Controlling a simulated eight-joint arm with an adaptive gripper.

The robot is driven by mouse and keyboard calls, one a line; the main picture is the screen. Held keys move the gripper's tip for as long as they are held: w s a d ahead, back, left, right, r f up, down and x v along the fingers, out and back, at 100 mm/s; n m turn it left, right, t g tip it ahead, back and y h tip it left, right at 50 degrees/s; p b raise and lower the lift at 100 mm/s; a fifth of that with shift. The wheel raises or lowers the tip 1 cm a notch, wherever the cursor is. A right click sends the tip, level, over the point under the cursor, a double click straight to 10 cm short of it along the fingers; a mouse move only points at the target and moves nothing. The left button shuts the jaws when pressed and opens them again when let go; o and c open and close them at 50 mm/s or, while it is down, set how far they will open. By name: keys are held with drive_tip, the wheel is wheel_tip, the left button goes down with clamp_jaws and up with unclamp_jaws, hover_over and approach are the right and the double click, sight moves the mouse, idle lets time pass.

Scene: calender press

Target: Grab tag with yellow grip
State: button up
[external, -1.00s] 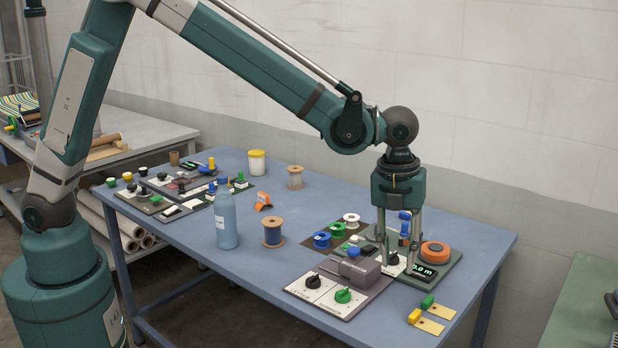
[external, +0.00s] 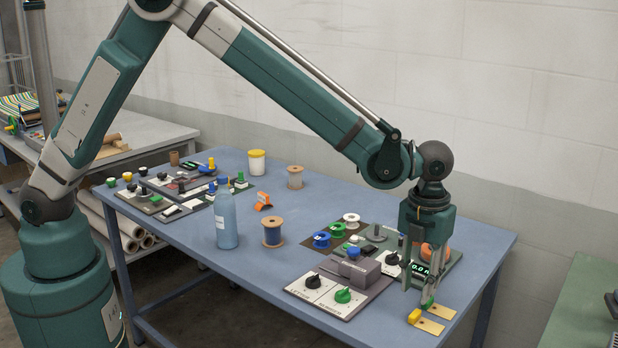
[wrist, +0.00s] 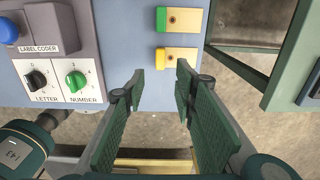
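The tag with the yellow grip (external: 414,317) lies flat near the front right corner of the blue table, a tan plate with a yellow block at its left end. In the wrist view its yellow grip (wrist: 160,58) is just beyond my fingertips. My gripper (external: 421,292) points down above the tags. It is open and empty; in the wrist view its two fingers (wrist: 160,80) stand apart. The tag with the green grip (wrist: 162,19) lies beside the yellow one; in the external view my fingers partly cover its green block.
The label coder (external: 352,266) with black and green knobs stands left of the tags. A device with a green readout (external: 420,268) is behind my gripper. The table's right edge is close to the tags, and a green table (external: 585,305) stands beyond a gap.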

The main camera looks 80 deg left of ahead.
sight(414, 314)
drive_tip(key=shift+f, duration=1.3)
drive_tip(key=shift+f, duration=2.6)
drive_tip(key=c, duration=0.8)
